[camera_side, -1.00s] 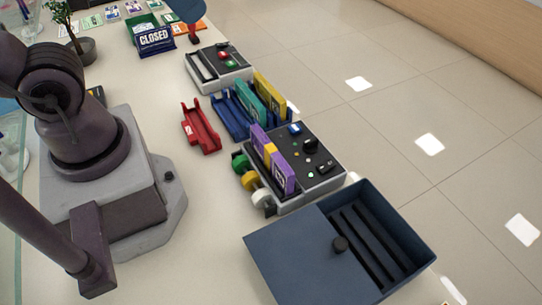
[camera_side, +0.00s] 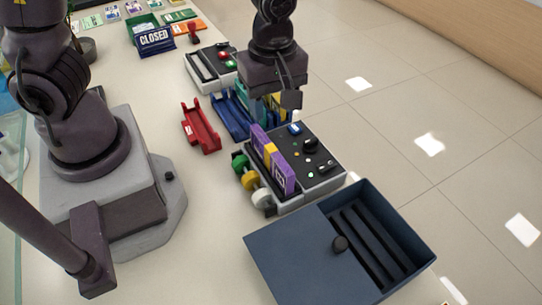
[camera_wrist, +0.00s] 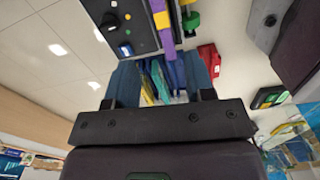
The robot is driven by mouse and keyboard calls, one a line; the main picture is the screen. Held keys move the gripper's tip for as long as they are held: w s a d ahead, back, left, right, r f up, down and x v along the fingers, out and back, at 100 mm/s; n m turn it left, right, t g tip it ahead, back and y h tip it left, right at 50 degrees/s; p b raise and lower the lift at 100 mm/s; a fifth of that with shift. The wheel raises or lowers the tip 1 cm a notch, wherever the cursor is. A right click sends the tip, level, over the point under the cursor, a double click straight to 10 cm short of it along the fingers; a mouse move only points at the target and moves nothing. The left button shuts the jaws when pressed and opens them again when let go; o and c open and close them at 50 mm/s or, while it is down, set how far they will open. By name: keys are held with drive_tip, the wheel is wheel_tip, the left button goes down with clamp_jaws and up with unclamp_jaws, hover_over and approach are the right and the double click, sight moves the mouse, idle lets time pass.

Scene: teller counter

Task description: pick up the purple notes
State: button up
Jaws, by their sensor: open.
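The purple notes (camera_side: 284,179) are a bundle with a yellow band, standing on edge along the left side of a grey machine with a black top (camera_side: 318,158). In the wrist view the purple notes (camera_wrist: 168,42) show at the top, beyond my fingertips. My gripper (camera_side: 274,104) is open, above and behind the bundle in the side view, over the blue rack (camera_side: 229,119). Its two blue-grey fingers (camera_wrist: 160,75) are apart in the wrist view, and they do not touch the purple notes. Part of the rack is hidden behind my gripper.
Teal notes (camera_side: 243,95) and yellow notes stand in the blue rack. An empty red holder (camera_side: 201,128) lies left of it. Green, yellow and white rolls (camera_side: 249,180) stick out beside the machine. A dark blue drawer box (camera_side: 300,262) stands in front. A second machine (camera_side: 205,72) and a CLOSED sign (camera_side: 156,41) stand behind.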

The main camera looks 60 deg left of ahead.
sight(271, 148)
drive_tip(key=shift+f+n, duration=0.45)
drive_tip(key=shift+n, duration=0.05)
wheel_tip(271, 148, down, 7)
drive_tip(key=shift+r, duration=0.1)
drive_tip(key=f, duration=0.5)
drive_tip(key=shift+s+d+f, duration=0.1)
drive_tip(key=shift+s, duration=0.1)
clamp_jaws()
